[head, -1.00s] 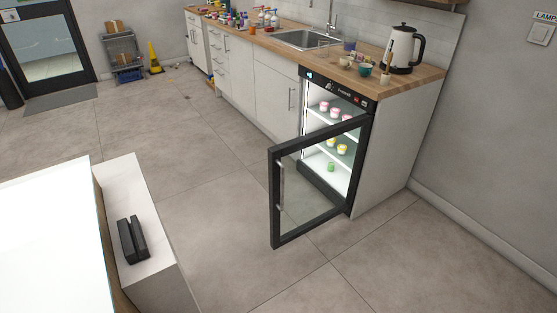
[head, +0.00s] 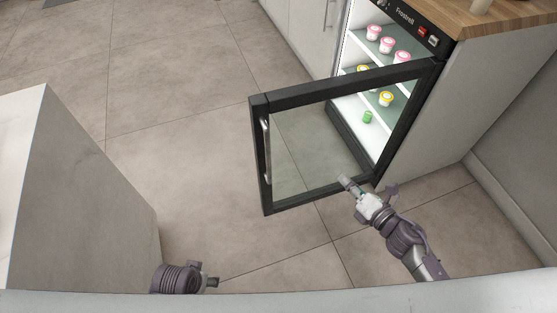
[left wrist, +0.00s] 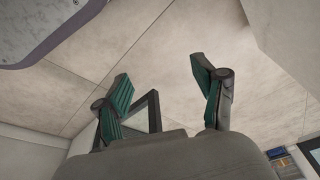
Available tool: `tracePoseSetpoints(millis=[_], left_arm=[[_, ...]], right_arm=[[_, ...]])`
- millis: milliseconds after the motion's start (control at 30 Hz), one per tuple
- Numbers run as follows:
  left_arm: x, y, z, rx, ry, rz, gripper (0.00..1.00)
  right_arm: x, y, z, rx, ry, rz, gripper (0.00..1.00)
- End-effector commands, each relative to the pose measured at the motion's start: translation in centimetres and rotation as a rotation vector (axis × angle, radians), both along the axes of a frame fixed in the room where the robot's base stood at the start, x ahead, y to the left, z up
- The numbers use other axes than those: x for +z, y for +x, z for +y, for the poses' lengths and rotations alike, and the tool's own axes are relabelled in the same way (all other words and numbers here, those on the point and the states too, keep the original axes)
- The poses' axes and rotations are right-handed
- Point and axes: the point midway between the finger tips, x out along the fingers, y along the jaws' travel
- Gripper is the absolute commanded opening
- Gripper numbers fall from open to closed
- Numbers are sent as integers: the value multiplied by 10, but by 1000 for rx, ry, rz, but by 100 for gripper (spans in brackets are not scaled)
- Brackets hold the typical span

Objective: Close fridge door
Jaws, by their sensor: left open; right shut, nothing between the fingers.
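The fridge (head: 375,75) stands at the upper right with its lit shelves showing. Its glass door (head: 257,150) has a black frame and stands wide open, swung out to the left, with a metal handle (head: 267,150) near its free edge. My right gripper (head: 346,182) is shut and empty. It appears in front of the door's bottom rail, near the hinge side; I cannot tell whether it touches. My left gripper (left wrist: 163,92) is open and empty in the left wrist view, with part of a dark frame, likely the door, behind it. In the head view only my left wrist shows, low down.
Pink, yellow and green tubs (head: 387,46) stand on the fridge shelves. A white counter block (head: 75,200) stands at the left. The wooden worktop (head: 500,18) is above the fridge. The tiled floor (head: 180,110) between block and door is clear.

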Motion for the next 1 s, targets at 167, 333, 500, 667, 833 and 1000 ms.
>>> tracePoseSetpoints(millis=[167,333,500,667,833,1000], left_arm=[[39,7,0,5,-2,-39,70],[65,4,1,8,-3,-50,70],[67,4,1,8,-2,-47,70],[52,6,0,6,-2,-37,70],[33,7,0,5,-2,-28,70],[19,6,0,4,-2,-22,70]], right_arm=[[56,-13,47,278,-368,-434,0],[82,-28,67,386,-541,-642,0],[90,-23,80,404,-574,-683,0],[92,-4,102,401,-571,-684,0],[92,20,131,401,-569,-681,0],[90,40,156,400,-569,-679,0]])
